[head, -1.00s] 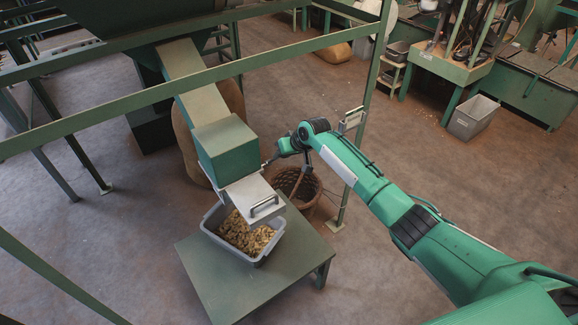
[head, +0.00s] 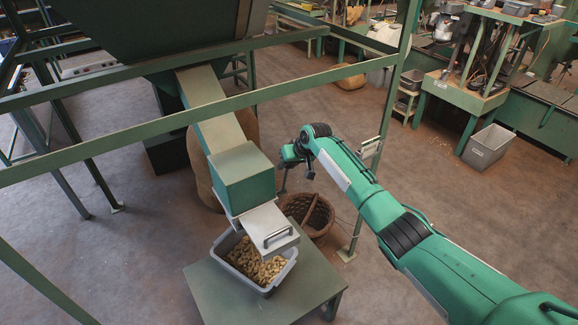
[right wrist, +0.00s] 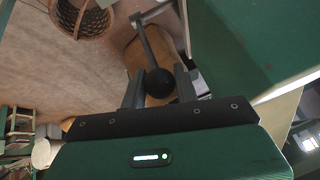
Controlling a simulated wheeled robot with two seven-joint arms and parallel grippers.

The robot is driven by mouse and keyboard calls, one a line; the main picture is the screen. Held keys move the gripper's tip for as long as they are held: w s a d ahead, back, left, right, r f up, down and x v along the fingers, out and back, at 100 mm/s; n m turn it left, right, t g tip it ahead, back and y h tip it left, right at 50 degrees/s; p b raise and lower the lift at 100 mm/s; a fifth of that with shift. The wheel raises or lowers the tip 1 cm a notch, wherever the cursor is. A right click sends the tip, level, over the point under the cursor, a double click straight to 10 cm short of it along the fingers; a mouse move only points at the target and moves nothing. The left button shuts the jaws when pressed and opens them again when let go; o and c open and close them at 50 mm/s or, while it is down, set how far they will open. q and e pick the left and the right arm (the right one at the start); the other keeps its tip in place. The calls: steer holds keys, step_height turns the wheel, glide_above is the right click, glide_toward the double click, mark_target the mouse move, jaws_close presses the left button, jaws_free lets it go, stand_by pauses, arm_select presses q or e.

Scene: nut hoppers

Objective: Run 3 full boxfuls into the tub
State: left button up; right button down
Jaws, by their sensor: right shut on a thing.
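The grey tub (head: 285,279) stands on a low green table (head: 312,268) and holds many nuts (head: 255,262). Above it is the green box (head: 243,176) at the lower end of the chute (head: 206,115). A pale metal plate (head: 265,225) with a dark handle juts from the box over the tub's back edge. My right gripper (head: 288,163) is to the right of the box. In the right wrist view it is shut on the black ball knob (right wrist: 160,83) of a lever (right wrist: 146,42). The inside of the box is hidden. My left gripper is out of view.
A wicker basket (head: 318,217) stands on the floor behind the table. A green frame's post (head: 378,140) and rail (head: 150,123) stand close to my right arm. A sack (head: 202,160) is behind the chute. A grey bin (head: 487,147) stands far right.

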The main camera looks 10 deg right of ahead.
steer(key=shift+a+r, duration=0.1)
steer(key=shift+r, duration=0.05)
steer(key=c, duration=1.1)
jaws_free()
steer(key=b+v, duration=0.3)
steer(key=v, duration=1)
steer(key=shift+s+r, duration=0.15)
steer(key=shift+r, duration=0.1)
